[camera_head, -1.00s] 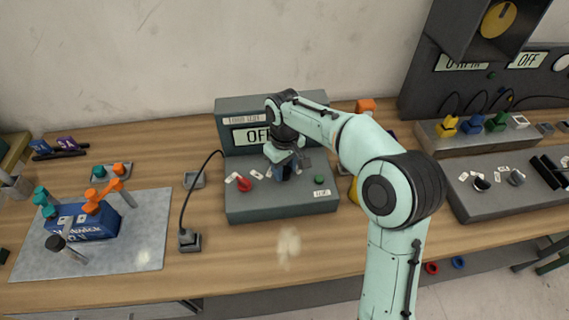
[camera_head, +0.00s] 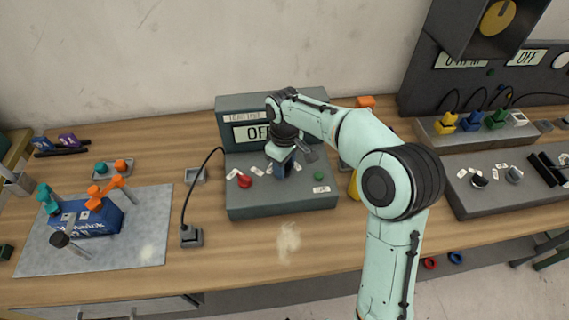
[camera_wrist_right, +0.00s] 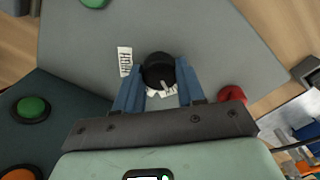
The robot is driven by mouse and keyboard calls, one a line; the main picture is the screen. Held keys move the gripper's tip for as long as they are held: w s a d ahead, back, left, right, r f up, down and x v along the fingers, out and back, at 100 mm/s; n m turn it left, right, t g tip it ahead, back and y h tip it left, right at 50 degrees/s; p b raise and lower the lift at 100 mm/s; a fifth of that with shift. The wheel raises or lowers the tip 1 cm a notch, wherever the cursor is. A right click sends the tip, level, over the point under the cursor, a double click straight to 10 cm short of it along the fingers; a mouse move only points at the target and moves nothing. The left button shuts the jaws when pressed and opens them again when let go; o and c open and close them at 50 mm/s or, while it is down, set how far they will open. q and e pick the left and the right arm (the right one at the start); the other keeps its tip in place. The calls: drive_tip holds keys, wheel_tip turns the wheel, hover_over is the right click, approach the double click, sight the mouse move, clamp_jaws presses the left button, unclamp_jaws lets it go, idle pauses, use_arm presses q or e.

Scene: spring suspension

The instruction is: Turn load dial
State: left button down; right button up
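The grey test unit (camera_head: 250,206) stands on the bench in the head view, its display (camera_head: 252,133) partly covered by my arm and showing "OF". In the right wrist view a black round dial (camera_wrist_right: 158,70) with a light pointer mark sits on the panel between the blue fingers of my right gripper (camera_wrist_right: 161,78). The fingers appear closed against its two sides. In the head view my right gripper (camera_head: 281,168) points down at the panel and hides the dial. My left gripper is not in view.
A red knob (camera_head: 244,181) is left of my right gripper and a green button (camera_head: 319,176) is right of it. A black cable runs to a small box (camera_head: 191,236). A mat (camera_head: 148,240) with a blue block (camera_head: 88,222) lies at left. The bench front is clear.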

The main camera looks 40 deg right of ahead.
drive_tip(key=o, duration=0.4)
drive_tip(key=shift+o, duration=0.2)
drive_tip(key=shift+r, duration=0.15)
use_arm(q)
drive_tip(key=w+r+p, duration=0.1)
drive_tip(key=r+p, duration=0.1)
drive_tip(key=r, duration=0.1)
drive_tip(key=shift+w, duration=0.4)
use_arm(e)
wheel_tip(320, 180, up, 13)
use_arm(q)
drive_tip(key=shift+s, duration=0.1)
